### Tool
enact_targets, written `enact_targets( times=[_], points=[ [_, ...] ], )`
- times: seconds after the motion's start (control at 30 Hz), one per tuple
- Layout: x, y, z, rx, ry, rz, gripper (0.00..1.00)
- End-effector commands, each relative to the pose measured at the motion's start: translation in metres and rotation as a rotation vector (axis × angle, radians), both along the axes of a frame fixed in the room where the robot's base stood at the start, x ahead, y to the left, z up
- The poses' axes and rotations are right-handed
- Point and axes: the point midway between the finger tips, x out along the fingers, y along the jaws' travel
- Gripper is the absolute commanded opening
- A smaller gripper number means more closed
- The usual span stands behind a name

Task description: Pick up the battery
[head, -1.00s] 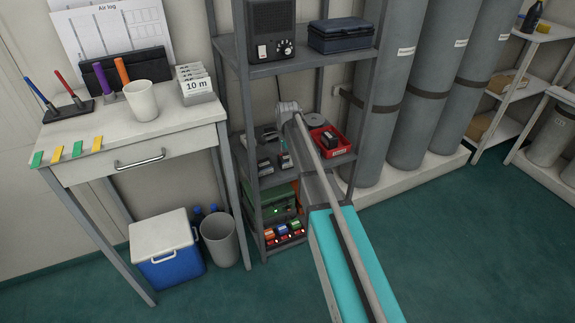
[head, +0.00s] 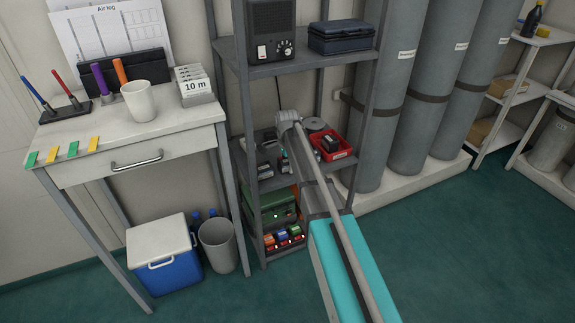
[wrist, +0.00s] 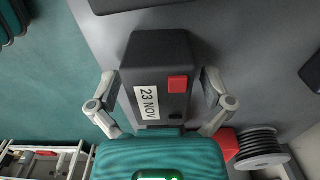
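A dark grey block with a white "23 NOV" label and a red square, which looks like the battery (wrist: 158,62), stands out in the middle of the wrist view. My gripper (wrist: 161,88) has its two fingers on either side of this block. A gap shows between the right finger and the block; the left finger is very close to it, and I cannot tell whether it touches. In the head view my gripper (head: 289,120) is over the middle shelf, and my arm hides part of what lies there.
A red tray (head: 343,156) with dark items stands right of my gripper on the shelf. A cable spool (wrist: 258,143) lies close to the right finger in the wrist view. Shelf posts (head: 245,150) and the upper shelf (head: 285,66) surround the space.

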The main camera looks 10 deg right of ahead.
Motion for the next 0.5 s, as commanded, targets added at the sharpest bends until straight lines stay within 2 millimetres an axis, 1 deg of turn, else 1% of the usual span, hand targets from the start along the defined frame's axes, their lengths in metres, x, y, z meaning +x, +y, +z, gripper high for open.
enact_targets(
  times=[0.03, 0.07, 0.1, 0.17, 0.2, 0.37, 0.5],
  points=[
    [0.0000, 0.0000, 0.0000, 0.000, 0.000, 0.000, 0.93],
    [0.0000, 0.0000, 0.0000, 0.000, 0.000, 0.000, 0.87],
    [0.0000, 0.0000, 0.0000, 0.000, 0.000, 0.000, 0.80],
    [0.0000, 0.0000, 0.0000, 0.000, 0.000, 0.000, 0.68],
    [0.0000, 0.0000, 0.0000, 0.000, 0.000, 0.000, 0.61],
    [0.0000, 0.0000, 0.0000, 0.000, 0.000, 0.000, 0.31],
    [0.0001, 0.0000, -0.0001, 0.000, 0.000, 0.000, 0.05]
  ],
)
